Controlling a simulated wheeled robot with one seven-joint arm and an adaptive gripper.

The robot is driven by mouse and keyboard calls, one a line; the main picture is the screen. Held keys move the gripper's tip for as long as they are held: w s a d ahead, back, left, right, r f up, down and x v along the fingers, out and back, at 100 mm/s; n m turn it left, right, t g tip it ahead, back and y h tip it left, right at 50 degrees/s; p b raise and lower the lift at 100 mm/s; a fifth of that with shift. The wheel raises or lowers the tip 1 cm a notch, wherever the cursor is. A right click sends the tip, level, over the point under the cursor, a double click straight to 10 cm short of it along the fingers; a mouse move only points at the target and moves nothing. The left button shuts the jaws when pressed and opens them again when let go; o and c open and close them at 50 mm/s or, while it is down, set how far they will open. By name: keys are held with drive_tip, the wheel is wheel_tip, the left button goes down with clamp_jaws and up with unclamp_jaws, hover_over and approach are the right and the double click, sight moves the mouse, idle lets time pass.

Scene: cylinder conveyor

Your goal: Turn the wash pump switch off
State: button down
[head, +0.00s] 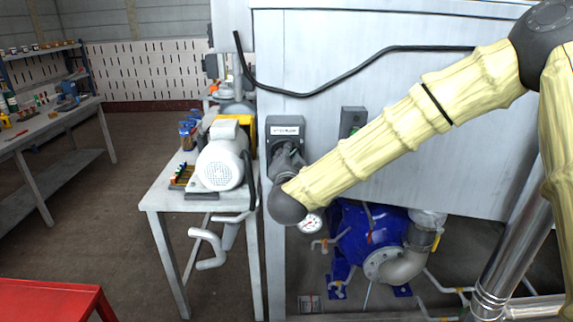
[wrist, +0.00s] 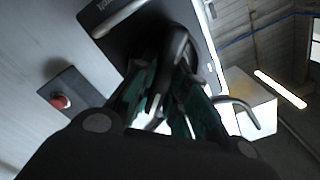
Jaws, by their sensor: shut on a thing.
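The wash pump switch (head: 286,123) is a grey box with a white label on the pale machine panel, in the middle of the head view. The label's text is too small to read surely. My gripper (head: 287,163) is at the lower part of this box and hides most of its front. In the wrist view, the dark switch box (wrist: 118,38) is at the top, and a dark curved handle (wrist: 177,45) stands out from it. My gripper (wrist: 165,92) is shut on this handle, its green-lined fingers on both sides. The handle's exact setting is hard to tell.
A small control box (head: 353,121) is right of the switch; its red button (wrist: 61,101) shows in the wrist view. A black cable (head: 330,82) crosses the panel above. A motor (head: 222,160) stands on a table to the left. A blue pump (head: 365,240) sits below.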

drive_tip(key=m+b, duration=0.2)
drive_tip(key=f+m+b, duration=0.1)
drive_tip(key=m+b, duration=0.1)
drive_tip(key=shift+d+m, duration=0.15)
drive_tip(key=shift+m, duration=0.15)
drive_tip(key=shift+r+m+b, duration=0.1)
drive_tip(key=shift+m+b, duration=1.5)
drive_tip(key=shift+m, duration=0.4)
drive_tip(key=c, duration=1.4)
unclamp_jaws()
drive_tip(key=shift+s, duration=0.1)
drive_tip(key=s, duration=1.1)
drive_tip(key=shift+s, duration=0.4)
